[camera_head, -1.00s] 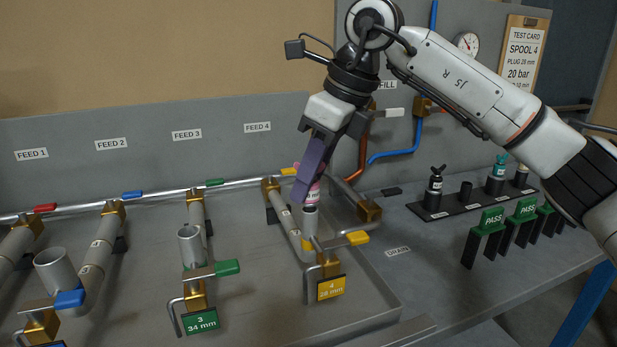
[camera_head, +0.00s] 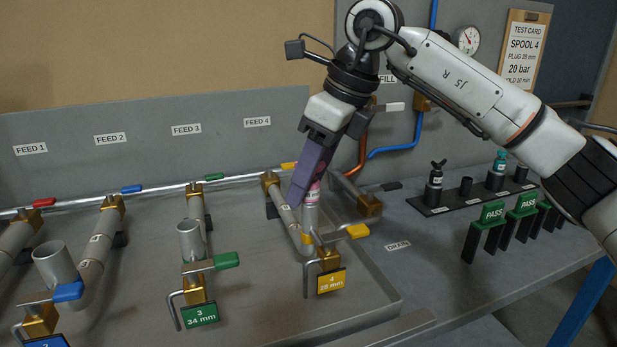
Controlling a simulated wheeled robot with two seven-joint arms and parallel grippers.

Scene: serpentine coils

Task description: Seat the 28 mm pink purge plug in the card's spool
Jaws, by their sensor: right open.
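The pink plug (camera_head: 312,192) is upright at the mouth of spool 4's vertical pipe (camera_head: 309,219); how deep it sits is hard to tell. The spool's yellow tag (camera_head: 331,281) reads 4, 28 mm. My right gripper (camera_head: 301,190) comes down from above, its purple fingers just left of the plug and partly covering it. Its jaws are open; whether a finger touches the plug is unclear. The test card (camera_head: 523,50) at the upper right reads SPOOL 4, PLUG 28 mm, 20 bar. My left gripper is not in view.
A yellow valve handle (camera_head: 357,231) stands right of the pipe. The green-tagged spool 3 pipe (camera_head: 190,240) and a blue-handled spool pipe (camera_head: 55,263) stand to the left. A dark rack (camera_head: 468,196) with several plugs and green PASS tags (camera_head: 493,211) is at right.

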